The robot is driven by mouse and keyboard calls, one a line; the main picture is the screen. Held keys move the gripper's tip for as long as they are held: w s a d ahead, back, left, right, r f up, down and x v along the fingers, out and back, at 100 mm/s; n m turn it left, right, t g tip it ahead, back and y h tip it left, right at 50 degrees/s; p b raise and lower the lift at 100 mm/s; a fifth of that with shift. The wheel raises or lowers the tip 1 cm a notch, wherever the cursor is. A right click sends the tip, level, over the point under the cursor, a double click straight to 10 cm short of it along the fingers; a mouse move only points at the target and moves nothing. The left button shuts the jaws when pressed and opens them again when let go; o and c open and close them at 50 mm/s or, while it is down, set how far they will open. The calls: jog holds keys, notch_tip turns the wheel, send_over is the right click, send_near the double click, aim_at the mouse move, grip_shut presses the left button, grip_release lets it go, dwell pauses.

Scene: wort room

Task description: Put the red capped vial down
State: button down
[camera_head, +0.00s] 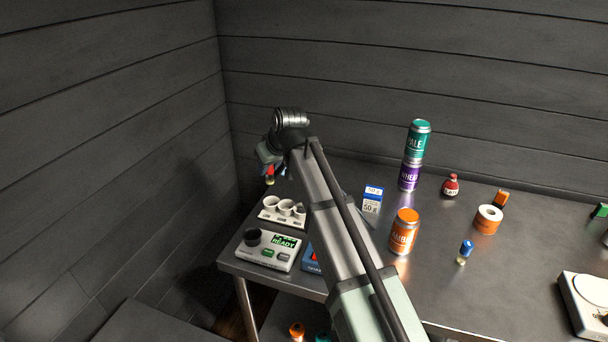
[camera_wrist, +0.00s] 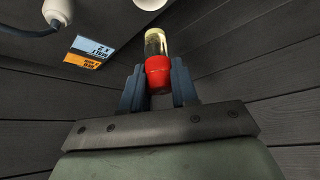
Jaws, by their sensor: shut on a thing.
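The red capped vial (camera_wrist: 157,72) is between the two blue-grey fingers of my gripper (camera_wrist: 159,88) in the wrist view. My gripper is shut on its red cap, and the clear glass body with yellowish contents points away from the palm. In the head view my gripper (camera_head: 271,170) is at the far left end of the table, in the air behind the white rack. The vial (camera_head: 270,175) shows there as a small red and yellow bit below the fingers. Part of it is hidden by the gripper.
A white rack (camera_head: 270,217) with round cups and a device with a green READY screen (camera_head: 267,260) stand at the table's left end. Right of my arm are an orange can (camera_head: 404,232), stacked green (camera_head: 418,139) and purple (camera_head: 409,175) cans, and a blue capped vial (camera_head: 465,250).

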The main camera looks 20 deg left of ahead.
notch_tip(320, 180, up, 19)
jog(key=w+d+m+t+h, duration=0.1)
jog(key=w+d+m, duration=0.1)
jog(key=w+d, duration=0.9)
jog(key=w+d+m+t+h, duration=0.1)
jog(key=w+d+m, duration=0.1)
jog(key=w+d, duration=0.9)
jog(key=w+d+m+h, duration=0.1)
jog(key=w+d+m, duration=0.2)
jog(key=d, duration=1.7)
jog(key=w+d+m+h, duration=0.1)
jog(key=w+d+m, duration=0.1)
jog(key=d, duration=1.7)
jog(key=shift+t, duration=0.4)
jog(key=shift+w+d+f, duration=0.1)
jog(key=shift+f, duration=7.25)
jog(key=shift+w+d+f, duration=0.1)
jog(key=shift+f, duration=7.2)
jog(key=c, duration=0.9)
grip_release()
jog(key=shift+f, duration=0.1)
jog(key=shift+o, duration=0.2)
